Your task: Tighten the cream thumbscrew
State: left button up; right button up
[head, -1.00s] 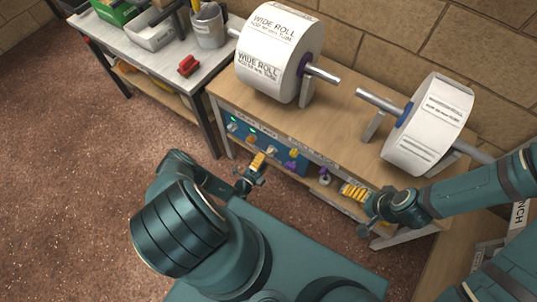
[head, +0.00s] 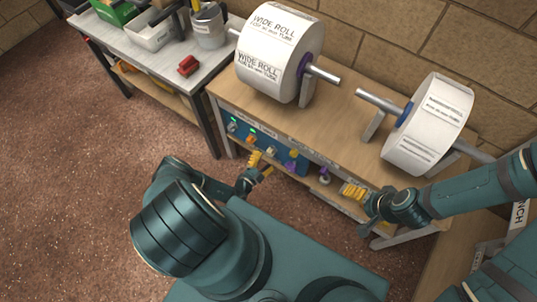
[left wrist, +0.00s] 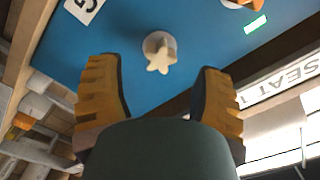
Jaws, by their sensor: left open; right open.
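The cream thumbscrew (left wrist: 158,58) is a small star-shaped knob on a blue panel (left wrist: 200,70) in the left wrist view. In the head view the cream thumbscrew (head: 271,151) shows small on the panel under the bench top. My left gripper (head: 259,166) is in front of the panel. Its yellow-padded fingers are spread apart (left wrist: 160,85), and the thumbscrew appears between them, a little beyond the tips. Whether a finger touches it cannot be told. My right gripper (head: 352,191) is open and empty near the bench's lower shelf.
An orange knob (left wrist: 238,3) and a green light (left wrist: 255,24) are close to the thumbscrew. Large paper rolls (head: 275,60) stand on the bench (head: 345,135). The floor (head: 80,180) at left is clear.

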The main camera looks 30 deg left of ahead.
aim_at(269, 154)
pick_arm(q)
jog(key=shift+w+d, duration=0.15)
jog(key=shift+w, duration=1.8)
grip_shut()
